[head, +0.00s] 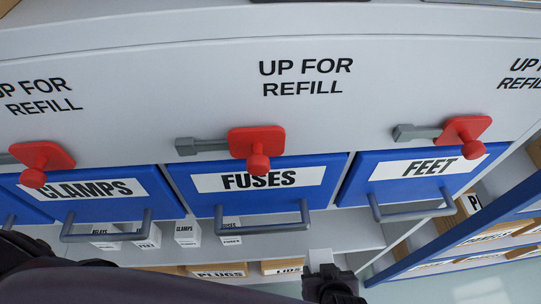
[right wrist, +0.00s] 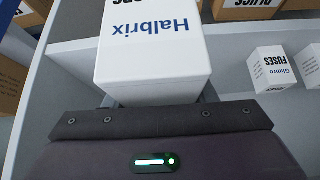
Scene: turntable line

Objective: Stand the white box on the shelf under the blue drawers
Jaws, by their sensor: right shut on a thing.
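The white box (right wrist: 155,50), with blue "Halbrix" lettering, is large in the right wrist view. My right gripper is shut on it; the fingertips are mostly hidden behind the wrist housing. In the head view my right gripper (head: 330,282) is at the bottom, right of centre, with a pale bit of the box just above it. The blue drawers CLAMPS (head: 95,212), FUSES (head: 290,199) and FEET (head: 365,190) are shut. The shelf (head: 345,235) under them shows as a grey strip; it also shows in the right wrist view (right wrist: 225,75). I cannot make out my left gripper.
Small white boxes stand on the shelf, including one marked RELAYS (head: 105,243) and one marked FUSES (head: 230,232). In the right wrist view another FUSES box (right wrist: 268,70) stands right of the held box. Brown bins such as PLUGS (head: 218,270) sit lower. Grey drawer handles jut out.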

